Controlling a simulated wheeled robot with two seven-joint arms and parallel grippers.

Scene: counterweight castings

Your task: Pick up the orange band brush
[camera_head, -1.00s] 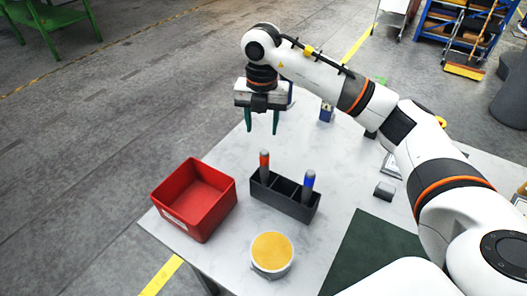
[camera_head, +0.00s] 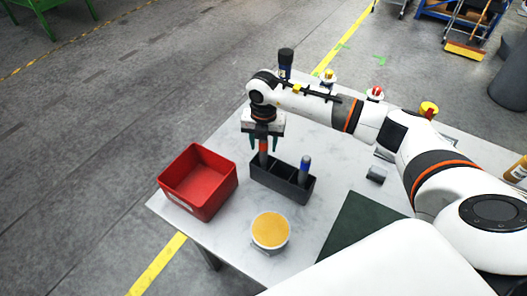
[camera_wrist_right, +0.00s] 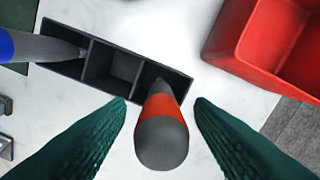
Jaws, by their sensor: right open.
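The orange band brush (camera_head: 263,147) stands upright in the left compartment of the black holder (camera_head: 284,186) in the head view. In the right wrist view the brush (camera_wrist_right: 163,130) points up toward the camera, with a grey rounded end and an orange band. My right gripper (camera_wrist_right: 160,104) is open, with one green finger on each side of the brush and gaps still showing. In the head view the right gripper (camera_head: 264,148) is above the holder, pointing down. My left gripper is not in view.
A blue-banded brush (camera_head: 304,168) stands in the holder's right compartment; the middle compartment is empty. A red bin (camera_head: 200,205) stands left of the holder. A round tub with a yellow top (camera_head: 270,230) stands in front. A dark green mat (camera_head: 355,232) lies to the right.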

